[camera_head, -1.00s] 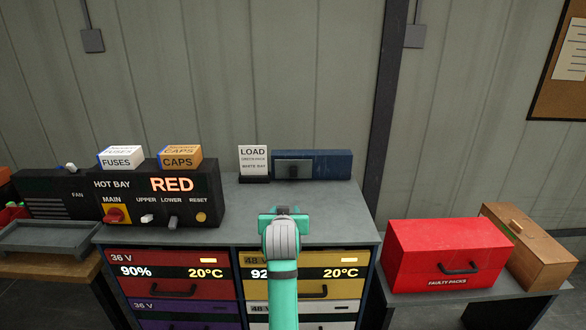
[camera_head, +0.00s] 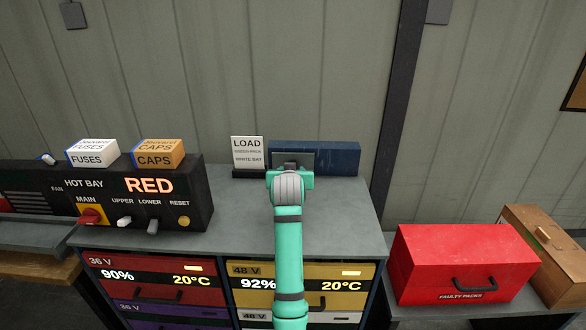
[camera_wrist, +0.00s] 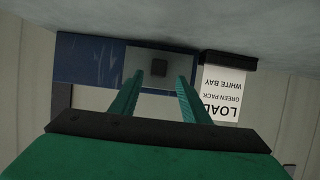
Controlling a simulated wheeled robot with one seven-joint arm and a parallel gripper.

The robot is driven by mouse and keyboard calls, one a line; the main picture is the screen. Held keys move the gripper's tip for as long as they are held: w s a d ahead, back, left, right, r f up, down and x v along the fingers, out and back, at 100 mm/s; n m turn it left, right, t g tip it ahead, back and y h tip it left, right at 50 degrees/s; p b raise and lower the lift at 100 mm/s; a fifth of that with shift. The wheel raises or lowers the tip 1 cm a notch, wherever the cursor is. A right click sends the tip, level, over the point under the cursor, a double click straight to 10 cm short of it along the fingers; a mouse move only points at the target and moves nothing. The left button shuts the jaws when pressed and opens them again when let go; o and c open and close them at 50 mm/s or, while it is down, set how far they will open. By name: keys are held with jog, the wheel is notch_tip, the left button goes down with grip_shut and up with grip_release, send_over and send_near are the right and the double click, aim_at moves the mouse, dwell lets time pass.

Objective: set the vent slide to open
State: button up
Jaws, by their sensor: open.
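A long dark blue box (camera_head: 340,158) stands at the back of the grey bench top, against the wall. A grey plate (camera_head: 296,160) is on its front, toward the left end; it looks like the vent slide, though no vent label is legible. In the wrist view, which is upside down, the plate (camera_wrist: 142,62) carries a small dark square knob (camera_wrist: 158,68). My gripper (camera_head: 291,174) is in front of the plate and hides its lower part. In the wrist view my gripper (camera_wrist: 160,82) is open and empty, its fingers either side of the knob's line, apparently short of it.
A LOAD sign (camera_head: 247,150) stands just left of the blue box, close to my gripper. A black control panel (camera_head: 130,195) with FUSES and CAPS boxes is further left. A red case (camera_head: 450,260) is at right. The bench top between (camera_head: 345,215) is clear.

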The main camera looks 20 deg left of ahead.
jog(key=shift+x, duration=2.85)
jog(key=shift+d, duration=0.1)
grip_shut()
jog(key=shift+d, duration=0.1)
